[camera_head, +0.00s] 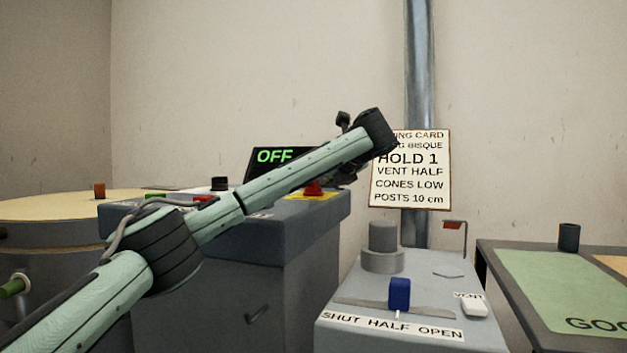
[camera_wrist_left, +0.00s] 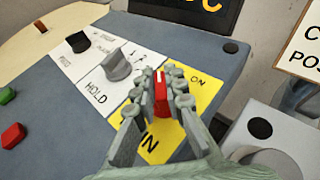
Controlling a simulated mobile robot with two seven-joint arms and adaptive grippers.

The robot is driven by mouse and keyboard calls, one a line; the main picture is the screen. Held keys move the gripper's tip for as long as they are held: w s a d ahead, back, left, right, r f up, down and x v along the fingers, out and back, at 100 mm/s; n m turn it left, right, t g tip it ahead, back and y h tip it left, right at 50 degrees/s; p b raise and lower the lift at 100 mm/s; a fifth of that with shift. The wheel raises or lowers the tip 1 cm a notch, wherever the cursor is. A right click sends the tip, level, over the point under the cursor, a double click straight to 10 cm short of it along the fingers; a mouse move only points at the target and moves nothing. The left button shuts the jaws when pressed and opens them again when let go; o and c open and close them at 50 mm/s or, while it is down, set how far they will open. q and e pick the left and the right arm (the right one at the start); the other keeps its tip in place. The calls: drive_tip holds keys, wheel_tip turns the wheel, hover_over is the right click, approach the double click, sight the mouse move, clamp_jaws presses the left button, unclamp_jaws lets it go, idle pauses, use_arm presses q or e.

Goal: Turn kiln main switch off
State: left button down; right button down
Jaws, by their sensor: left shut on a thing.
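The red kiln main switch (camera_wrist_left: 160,92) sits on a yellow plate (camera_wrist_left: 205,92) at the corner of the blue-grey control panel. On the plate "ON" shows and another word is partly covered. My left gripper (camera_wrist_left: 160,100) has its fingers on both sides of the red handle and is shut on it. In the head view the red switch (camera_head: 313,188) shows just below my left forearm; the fingertips are not clear there. The black display (camera_head: 268,157) behind reads "OFF" in green. My right gripper is not in view.
Beside the plate are a grey knob (camera_wrist_left: 118,66) marked HOLD and a black knob (camera_wrist_left: 78,42). Green (camera_wrist_left: 7,95) and red (camera_wrist_left: 13,135) buttons lie left. A vent box (camera_head: 395,300) with a blue lever (camera_head: 399,292) at HALF stands right, below a firing card (camera_head: 410,170).

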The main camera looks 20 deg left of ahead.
use_arm(q)
drive_tip(key=shift+d+f, duration=0.1)
drive_tip(key=shift+f, duration=0.45)
drive_tip(key=c, duration=1.6)
unclamp_jaws()
drive_tip(key=shift+s+r, duration=0.1)
drive_tip(key=shift+s, duration=0.05)
drive_tip(key=shift+r, duration=0.2)
drive_tip(key=v, duration=1.1)
drive_tip(key=shift+s+d+r, duration=0.15)
drive_tip(key=shift+d+r, duration=0.05)
drive_tip(key=shift+d, duration=0.05)
